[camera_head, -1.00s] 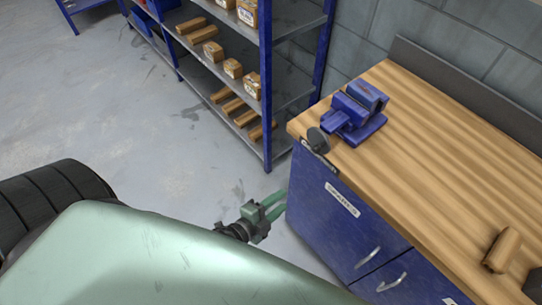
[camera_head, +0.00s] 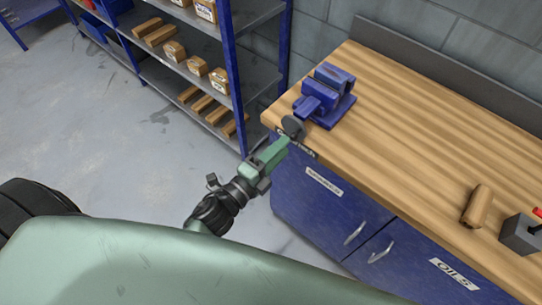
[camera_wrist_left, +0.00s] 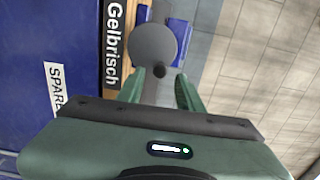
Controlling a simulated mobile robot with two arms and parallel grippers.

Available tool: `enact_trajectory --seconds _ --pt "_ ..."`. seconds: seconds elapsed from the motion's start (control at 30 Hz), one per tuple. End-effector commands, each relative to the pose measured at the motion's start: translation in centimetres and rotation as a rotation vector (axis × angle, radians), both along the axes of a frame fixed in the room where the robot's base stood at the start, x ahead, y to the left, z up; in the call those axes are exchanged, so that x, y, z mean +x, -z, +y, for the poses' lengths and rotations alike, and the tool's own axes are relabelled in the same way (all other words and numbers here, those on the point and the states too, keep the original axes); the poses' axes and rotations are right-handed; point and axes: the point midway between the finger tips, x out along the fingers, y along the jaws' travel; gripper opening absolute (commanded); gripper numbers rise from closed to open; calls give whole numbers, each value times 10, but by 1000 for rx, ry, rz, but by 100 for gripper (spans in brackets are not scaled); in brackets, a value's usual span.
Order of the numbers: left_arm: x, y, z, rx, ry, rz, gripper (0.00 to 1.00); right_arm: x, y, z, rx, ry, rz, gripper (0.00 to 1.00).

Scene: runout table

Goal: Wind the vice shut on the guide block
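The blue vice (camera_head: 330,92) is fixed at the near-left corner of the wooden bench. My left gripper (camera_head: 282,143) reaches up to the handwheel. In the wrist view its green fingers (camera_wrist_left: 160,88) are apart, with the knob between or just beyond their tips; contact cannot be told. No guide block can be made out in the vice jaws. My right gripper is out of view.
A wooden block (camera_head: 478,205) and a grey box with a red part (camera_head: 522,233) lie to the right. A blue shelf rack (camera_head: 229,70) stands behind left. Floor left of the bench is clear.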

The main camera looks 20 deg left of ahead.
Motion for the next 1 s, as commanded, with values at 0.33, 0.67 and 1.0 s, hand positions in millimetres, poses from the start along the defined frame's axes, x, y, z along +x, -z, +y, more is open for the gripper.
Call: enact_trajectory --seconds 0.33,0.67,1.0 --pt "27 0 -10 -1 0 -1 36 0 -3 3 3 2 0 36" --pt "30 -4 -11 -465 -1 172 36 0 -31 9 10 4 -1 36" --pt "30 -3 -11 -951 -1 348 36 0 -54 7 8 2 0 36"
